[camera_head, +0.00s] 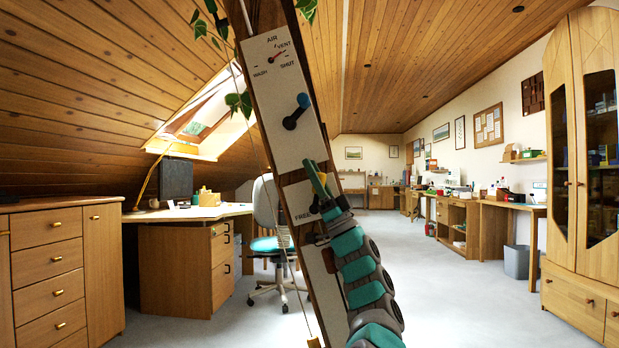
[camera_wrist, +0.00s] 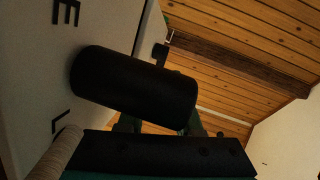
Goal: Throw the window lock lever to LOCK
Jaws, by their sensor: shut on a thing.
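A leaning timber brace (camera_head: 289,158) carries white plates. On the lower plate (camera_head: 298,196) I read "FREE"; its other end and any LOCK marking are hidden behind my gripper and arm. My gripper (camera_head: 322,187) is at this plate, shut on the window lock lever, which it mostly hides in the head view. In the wrist view a thick black cylindrical grip, seemingly the lever's handle (camera_wrist: 132,88), lies across the middle, beside a pale plate (camera_wrist: 30,75) with large dark letters, an E and part of another. A dark finger pad (camera_wrist: 160,155) crosses the bottom.
Leaves and a cord hang by the brace.

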